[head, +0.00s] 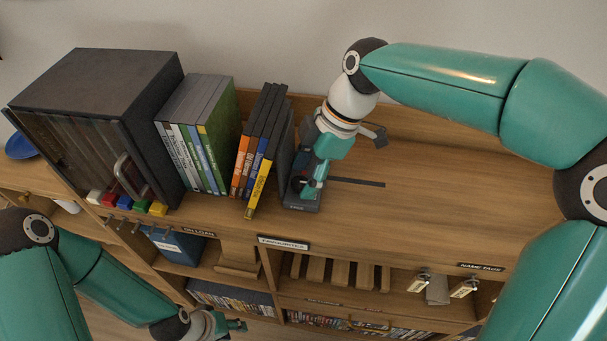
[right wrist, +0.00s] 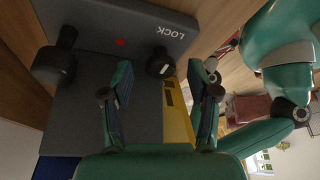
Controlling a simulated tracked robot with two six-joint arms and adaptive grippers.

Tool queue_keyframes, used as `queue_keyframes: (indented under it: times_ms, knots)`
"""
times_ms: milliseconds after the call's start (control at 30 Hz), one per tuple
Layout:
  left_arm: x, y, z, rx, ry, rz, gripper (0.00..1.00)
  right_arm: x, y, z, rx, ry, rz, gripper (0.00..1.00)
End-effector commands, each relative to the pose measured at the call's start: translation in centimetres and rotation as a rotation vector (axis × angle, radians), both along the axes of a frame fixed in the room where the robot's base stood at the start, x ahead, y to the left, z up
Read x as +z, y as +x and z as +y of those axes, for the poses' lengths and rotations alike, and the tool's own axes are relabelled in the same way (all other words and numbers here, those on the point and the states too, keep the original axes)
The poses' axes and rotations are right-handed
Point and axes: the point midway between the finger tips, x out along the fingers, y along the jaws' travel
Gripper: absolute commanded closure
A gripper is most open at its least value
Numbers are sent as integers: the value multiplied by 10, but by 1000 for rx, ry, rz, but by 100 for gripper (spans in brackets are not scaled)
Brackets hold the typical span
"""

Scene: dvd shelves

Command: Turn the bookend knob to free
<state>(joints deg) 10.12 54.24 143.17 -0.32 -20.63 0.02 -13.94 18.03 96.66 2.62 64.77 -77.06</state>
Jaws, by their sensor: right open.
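The dark grey bookend (head: 305,200) stands at the right end of the leaning DVDs on the shelf top. In the right wrist view its base (right wrist: 170,22) bears the word LOCK and a red dot. In the head view my right gripper (head: 318,170) covers the knob. My left gripper (head: 236,325) hangs low, its jaws unclear.
Several DVDs (head: 258,150) lean left of the bookend, beside an upright row (head: 205,150) and a dark case (head: 110,85). A dark slot (head: 358,182) runs right from the bookend. The shelf top (head: 460,205) is clear to the right. Keys (head: 463,288) hang below.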

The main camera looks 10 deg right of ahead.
Motion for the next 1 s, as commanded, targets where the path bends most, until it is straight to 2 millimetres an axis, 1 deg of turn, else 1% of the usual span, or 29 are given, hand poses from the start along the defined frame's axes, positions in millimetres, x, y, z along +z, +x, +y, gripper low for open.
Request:
queue_keyframes:
  times_ms: [133, 367, 400, 667, 700, 733, 767, 1000]
  knots:
    - [0, 0, 0, 0, 0, 0, 60, -6, 0, 3, 0, 0, 0, 40]
    - [0, 0, 0, 0, 0, 0, 60, -7, 0, 3, 0, 0, -1, 40]
    - [0, 0, 0, 0, 0, 0, 60, -7, 0, 3, 0, 0, -1, 42]
    - [0, 0, 0, 0, 0, 0, 60, -6, 0, 2, -1, 0, -2, 85]
    - [0, 0, 0, 0, 0, 0, 60, -6, 0, 2, -2, 0, -1, 92]
    - [0, 0, 0, 0, 0, 0, 60, -6, 0, 2, -2, 0, -2, 97]
    - [0, 0, 1, 3, 0, 0, 60, -6, 0, 7, 0, 0, -2, 100]
    - [-2, 0, 0, 0, 0, 0, 60, -7, 1, 3, -19, 1, -5, 100]
